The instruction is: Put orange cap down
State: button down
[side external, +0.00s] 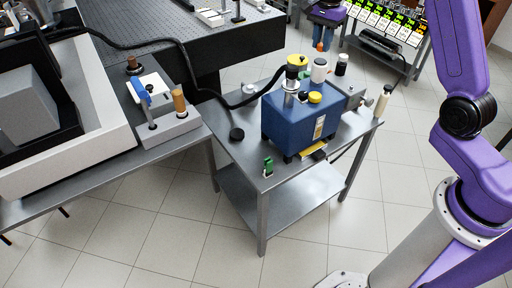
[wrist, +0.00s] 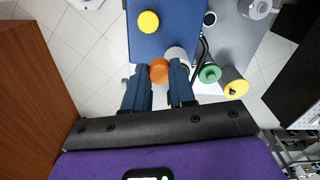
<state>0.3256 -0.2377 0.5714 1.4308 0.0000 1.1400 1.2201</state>
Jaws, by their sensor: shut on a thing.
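My gripper (side external: 323,37) hangs at the top of the side view, with a purple hand and blue fingers pointing down. It is shut on the orange cap (side external: 319,46), which shows at the fingertips. In the wrist view the orange cap (wrist: 159,71) sits between the ends of the two fingers (wrist: 159,82), and its lower part is hidden. In that view the blue box (wrist: 165,40) lies just beyond the cap. In the side view the blue box (side external: 290,125) stands on a grey metal cart (side external: 225,155).
A yellow cap (side external: 315,97) is on the blue box. A yellow-topped container (side external: 297,62), a white bottle (side external: 319,70) and a dark bottle (side external: 341,64) stand near the box's back.

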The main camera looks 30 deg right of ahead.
jog(key=a, duration=1.2)
jog(key=shift+a, duration=0.2)
send_over(261, 165)
notch_tip(261, 165, down, 37)
jog(key=shift+a+r, duration=0.1)
jog(key=c, duration=1.2)
grip_release()
notch_tip(261, 165, up, 12)
jog(key=shift+r, duration=0.1)
